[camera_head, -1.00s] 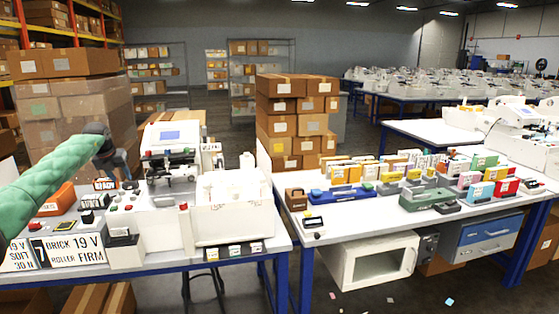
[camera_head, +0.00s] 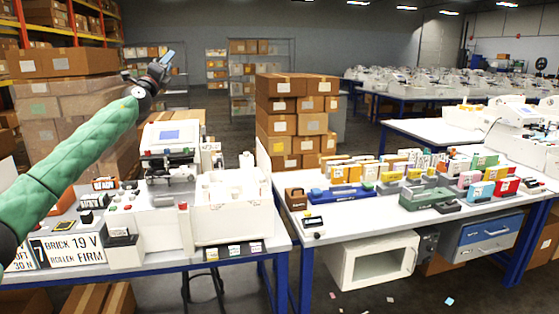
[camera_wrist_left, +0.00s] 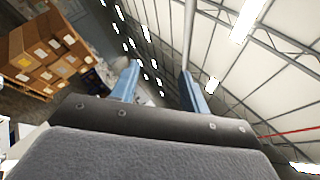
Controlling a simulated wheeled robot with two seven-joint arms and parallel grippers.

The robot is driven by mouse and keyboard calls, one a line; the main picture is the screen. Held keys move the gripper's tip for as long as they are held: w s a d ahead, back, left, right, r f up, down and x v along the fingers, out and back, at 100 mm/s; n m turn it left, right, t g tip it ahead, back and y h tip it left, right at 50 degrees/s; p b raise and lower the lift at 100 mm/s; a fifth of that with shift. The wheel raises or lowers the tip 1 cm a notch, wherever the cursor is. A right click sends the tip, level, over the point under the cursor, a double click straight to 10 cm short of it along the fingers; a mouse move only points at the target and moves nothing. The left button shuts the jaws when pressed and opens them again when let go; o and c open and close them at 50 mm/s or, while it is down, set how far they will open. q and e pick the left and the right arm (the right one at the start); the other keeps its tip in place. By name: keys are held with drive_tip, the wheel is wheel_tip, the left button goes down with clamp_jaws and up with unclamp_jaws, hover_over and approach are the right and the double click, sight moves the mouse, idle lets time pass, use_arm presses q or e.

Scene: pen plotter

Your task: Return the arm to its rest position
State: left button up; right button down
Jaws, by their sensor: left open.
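My left arm in its green sleeve comes in from the left in the head view. My left gripper (camera_head: 167,57) is raised high above the left table, pointing up and to the right, with the shelving behind it. In the left wrist view the two blue fingers (camera_wrist_left: 160,88) stand apart with nothing between them, against the ceiling. The pen plotter (camera_head: 170,152), a white machine with a blue screen, stands on the left table (camera_head: 268,243), below and apart from the gripper. My right gripper is not in view.
White bins (camera_head: 232,208) stand beside the plotter, and a sign (camera_head: 75,250) is at the table's front left. Stacked boxes (camera_head: 296,120) stand behind the tables. The right table (camera_head: 375,213) holds many small coloured items. The air around the gripper is free.

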use_arm(q)
drive_tip(key=s+d+f+n+y, duration=0.2)
drive_tip(key=s+d+n+y, duration=0.15)
drive_tip(key=n+y, duration=0.45)
drive_tip(key=s+d+f+n+y, duration=0.1)
drive_tip(key=s+d+n+y, duration=0.1)
drive_tip(key=s+n+y, duration=0.6)
drive_tip(key=s+d+f+n+g+h, duration=0.4)
drive_tip(key=s+f, duration=0.3)
drive_tip(key=f, duration=0.9)
drive_tip(key=s+d+f+n+g+h, duration=0.1)
drive_tip(key=s+d+f+g, duration=0.5)
drive_tip(key=f, duration=0.9)
drive_tip(key=s+d+f+n+g+h, duration=0.35)
drive_tip(key=s+f, duration=0.55)
drive_tip(key=f, duration=0.7)
drive_tip(key=s+d+f+n+g+h, duration=0.1)
drive_tip(key=s+f+g, duration=0.3)
drive_tip(key=s+f, duration=1.4)
drive_tip(key=s+d+f+n+g+h, duration=0.1)
drive_tip(key=s+f+g, duration=0.3)
drive_tip(key=s+f, duration=1.4)
drive_tip(key=s, duration=0.7)
drive_tip(key=shift+s+d, duration=0.35)
drive_tip(key=shift+d, duration=0.05)
